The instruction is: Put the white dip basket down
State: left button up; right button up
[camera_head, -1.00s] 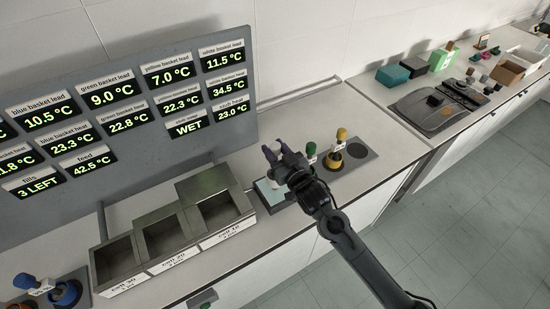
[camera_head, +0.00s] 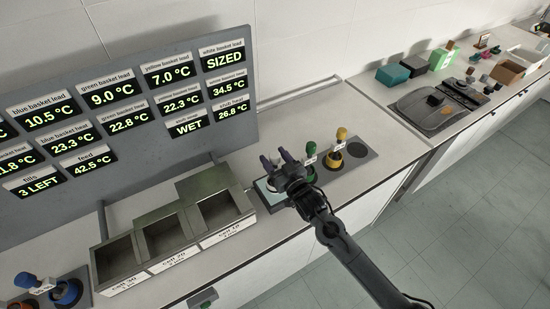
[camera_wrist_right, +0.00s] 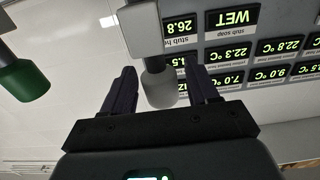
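The white dip basket's pale knob (camera_wrist_right: 160,86) stands between the fingers of my right gripper in the right wrist view. My right gripper (camera_head: 285,157) is over the counter beside the green-knobbed basket. The fingers are spread, with a gap showing beside the knob in the right wrist view (camera_wrist_right: 160,76), so it is open around the knob. In the head view most of the white basket is hidden behind the gripper, next to a pale pad (camera_head: 268,194). My left gripper is out of view.
Open metal wells (camera_head: 165,236) lie to the left. A grey display panel (camera_head: 130,120) rises behind.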

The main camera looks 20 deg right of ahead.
jog(key=shift+o, duration=0.2)
jog(key=shift+r, duration=0.1)
jog(key=shift+r, duration=0.1)
jog(key=s+f+g+h, duration=0.1)
jog(key=s+f+g, duration=0.2)
jog(key=s, duration=0.9)
jog(key=s+d+f+g+h, duration=0.1)
jog(key=s+f+g, duration=0.3)
jog(key=s, duration=0.9)
jog(key=s+d+f+g+h, duration=0.1)
jog(key=s+f+g, duration=0.3)
jog(key=s, duration=0.9)
jog(key=g, duration=0.3)
jog(key=shift+s+d+f+b, duration=0.15)
jog(key=shift+s+d+b, duration=0.1)
jog(key=shift+b, duration=0.1)
